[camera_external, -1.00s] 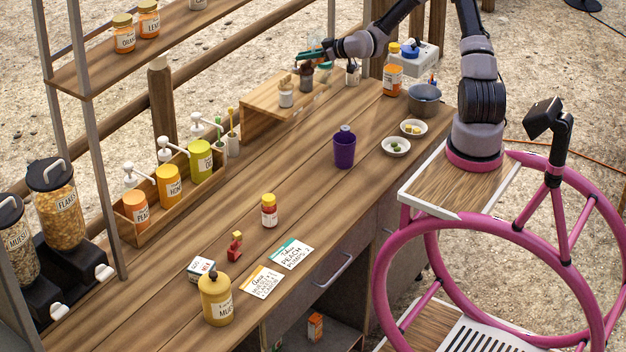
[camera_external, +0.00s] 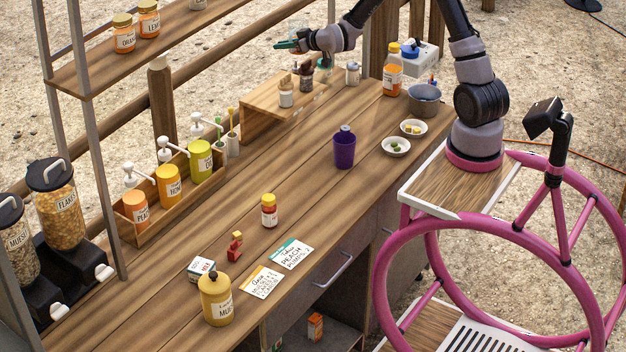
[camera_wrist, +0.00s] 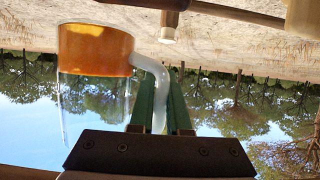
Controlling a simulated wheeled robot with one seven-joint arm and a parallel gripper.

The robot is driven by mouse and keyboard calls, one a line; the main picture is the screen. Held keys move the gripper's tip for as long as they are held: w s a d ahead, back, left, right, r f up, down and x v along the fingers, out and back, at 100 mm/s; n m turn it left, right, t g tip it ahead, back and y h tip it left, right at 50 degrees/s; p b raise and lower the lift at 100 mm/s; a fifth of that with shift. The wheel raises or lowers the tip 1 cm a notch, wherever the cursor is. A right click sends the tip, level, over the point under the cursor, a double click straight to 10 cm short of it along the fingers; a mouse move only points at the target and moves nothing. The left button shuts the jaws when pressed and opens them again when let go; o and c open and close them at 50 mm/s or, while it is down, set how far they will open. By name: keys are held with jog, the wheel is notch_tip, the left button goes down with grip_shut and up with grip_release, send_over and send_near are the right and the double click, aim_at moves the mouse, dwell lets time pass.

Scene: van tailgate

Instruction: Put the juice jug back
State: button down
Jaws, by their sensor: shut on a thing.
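The juice jug (camera_wrist: 95,50) is a clear vessel with orange juice and a pale curved handle (camera_wrist: 158,85). The wrist view is upside down, with ground above and sky below, so the juice lies in the jug's bottom and the jug is about upright. My gripper (camera_wrist: 162,78) has its green fingers shut on the handle. In the outside view my gripper (camera_external: 281,45) is up in the air beyond the small wooden riser at the counter's back.
The riser (camera_external: 255,98) carries small pots (camera_external: 286,92). An orange bottle (camera_external: 393,75) and a grey pot (camera_external: 424,99) stand right of it. A pump-bottle crate (camera_external: 215,185) is left.

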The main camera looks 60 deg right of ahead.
jog(key=s+a+r+n+g+y, duration=0.1)
jog(key=s+a+n+y, duration=0.2)
jog(key=a, duration=1)
jog(key=s+a+r+n+y, duration=0.1)
jog(key=s+a+n+y, duration=0.2)
jog(key=a, duration=0.9)
jog(key=s+f+n+g+y, duration=0.2)
jog(key=s+f, duration=0.3)
jog(key=f, duration=0.3)
jog(key=s+f+n+g+y, duration=0.1)
jog(key=s+f+g+y, duration=0.1)
jog(key=s+f, duration=0.45)
jog(key=s+a+f+n+g+y, duration=0.2)
jog(key=s+f+n+g, duration=0.1)
jog(key=s, duration=0.4)
jog(key=s+a+f+n+g+y, duration=0.1)
jog(key=s+a+f+n+g, duration=0.2)
jog(key=s, duration=0.5)
jog(key=shift+n, duration=0.3)
jog(key=f, duration=0.9)
jog(key=shift+w+d+f, duration=0.1)
jog(key=shift+w+d, duration=0.05)
jog(key=shift+w, duration=0.05)
jog(key=c, duration=1.1)
grip_release()
jog(key=shift+o, duration=1.1)
jog(key=shift+d, duration=0.1)
